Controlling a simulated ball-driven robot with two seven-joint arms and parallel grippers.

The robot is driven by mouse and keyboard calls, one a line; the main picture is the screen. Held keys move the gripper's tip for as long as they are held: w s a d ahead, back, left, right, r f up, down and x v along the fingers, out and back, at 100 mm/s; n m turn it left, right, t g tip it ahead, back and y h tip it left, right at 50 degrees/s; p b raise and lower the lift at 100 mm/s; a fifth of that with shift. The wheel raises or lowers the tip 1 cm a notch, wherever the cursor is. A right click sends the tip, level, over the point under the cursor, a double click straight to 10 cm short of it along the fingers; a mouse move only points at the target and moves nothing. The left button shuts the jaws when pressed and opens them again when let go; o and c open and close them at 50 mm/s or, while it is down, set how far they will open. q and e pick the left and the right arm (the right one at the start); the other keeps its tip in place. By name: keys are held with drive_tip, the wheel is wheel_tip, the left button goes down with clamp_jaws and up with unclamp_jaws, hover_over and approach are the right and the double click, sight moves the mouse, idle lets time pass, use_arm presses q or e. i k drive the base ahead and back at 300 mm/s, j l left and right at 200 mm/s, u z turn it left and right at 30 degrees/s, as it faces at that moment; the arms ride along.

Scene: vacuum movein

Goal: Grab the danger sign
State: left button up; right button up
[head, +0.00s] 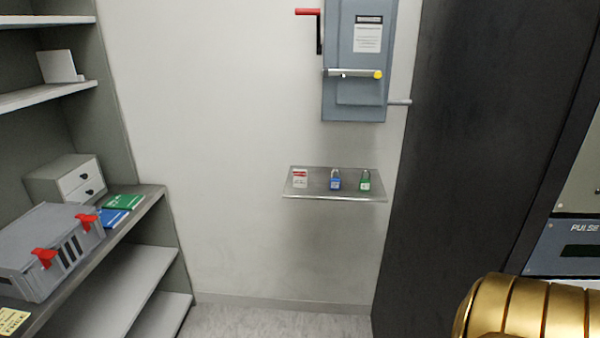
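The danger sign, a small white tag with a red band at its top (299,178), is at the left end of a small metal wall shelf (318,192). It is too small to read. A blue padlock (336,180) and a green padlock (365,180) stand to its right on the same shelf. Neither of my grippers is in view. A gold ribbed part, likely of my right arm, shows at the lower right corner, far from the shelf.
A grey electrical box (358,95) with a red lever (307,12) hangs above the shelf. Shelving (150,200) with a grey toolbox (50,245) stands at left. A dark cabinet (470,130) rises at right. The floor (280,318) below the shelf is clear.

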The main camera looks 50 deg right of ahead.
sight(300, 175)
drive_tip(key=i+l+z, duration=0.1)
drive_tip(key=i+z, duration=0.15)
drive_tip(key=z, duration=0.15)
drive_tip(key=i+z, duration=0.55)
drive_tip(key=z, duration=0.2)
drive_tip(key=i+j+z, duration=0.15)
drive_tip(key=z, duration=0.2)
drive_tip(key=i, duration=0.1)
